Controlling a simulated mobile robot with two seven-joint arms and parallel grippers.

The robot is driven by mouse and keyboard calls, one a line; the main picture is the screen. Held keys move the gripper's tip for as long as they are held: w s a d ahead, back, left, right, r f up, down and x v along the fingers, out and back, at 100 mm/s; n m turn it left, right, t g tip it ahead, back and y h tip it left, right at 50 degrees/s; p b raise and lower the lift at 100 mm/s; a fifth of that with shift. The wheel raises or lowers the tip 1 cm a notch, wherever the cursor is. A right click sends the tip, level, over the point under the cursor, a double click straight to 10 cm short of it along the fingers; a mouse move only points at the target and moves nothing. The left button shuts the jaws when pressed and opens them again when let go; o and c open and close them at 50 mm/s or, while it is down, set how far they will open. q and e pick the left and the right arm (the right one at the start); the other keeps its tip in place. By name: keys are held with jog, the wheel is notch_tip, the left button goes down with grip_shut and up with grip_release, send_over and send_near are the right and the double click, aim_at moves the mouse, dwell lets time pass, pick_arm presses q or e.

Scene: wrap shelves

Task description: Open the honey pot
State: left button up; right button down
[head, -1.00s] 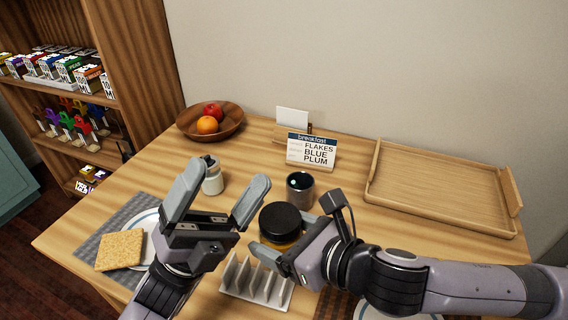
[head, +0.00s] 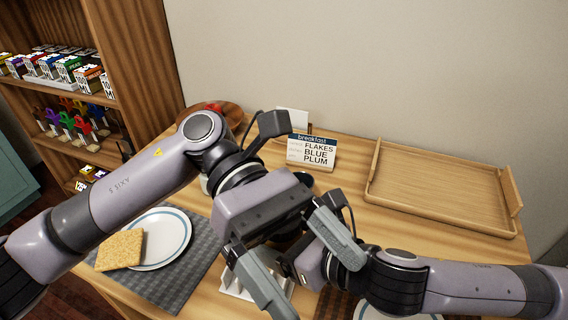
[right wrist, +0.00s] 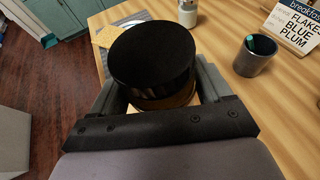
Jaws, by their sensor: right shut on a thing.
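The honey pot has a wide black lid (right wrist: 152,55) on an amber body (right wrist: 168,100), both plain in the right wrist view. The lid sits on the pot, which looks upright. My right gripper (right wrist: 160,90) is shut on the pot's body below the lid, one finger on each side. In the head view the pot is mostly hidden behind my left gripper (head: 300,260). That gripper is open, fingers wide apart and pointing down and right, close over the pot and the right gripper. I cannot tell whether it touches the lid.
A white rack (head: 235,283) stands in front of the pot. A plate (head: 177,240) with toast (head: 120,250) lies on a grey mat at left. A grey cup (right wrist: 255,57) and a white jar (right wrist: 187,14) stand nearby. A breakfast sign (head: 311,153) and wooden tray (head: 440,190) are behind.

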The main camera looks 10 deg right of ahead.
pick_arm(q)
jog(key=w+a+f+m+t+y, duration=0.2)
jog(key=w+a+t+y, duration=0.3)
jog(key=n+t+y, duration=0.1)
jog(key=t+y, duration=0.1)
jog(key=t, duration=0.6)
send_near(280, 238)
jog(key=w, duration=0.1)
jog(key=w+d, duration=0.1)
jog(key=w, duration=0.1)
jog(key=shift+w+d+r, duration=0.1)
jog(key=shift+r, duration=0.05)
jog(key=shift+d+f, duration=0.1)
jog(key=shift+f, duration=0.15)
notch_tip(280, 238, down, 7)
jog(key=shift+f, duration=0.2)
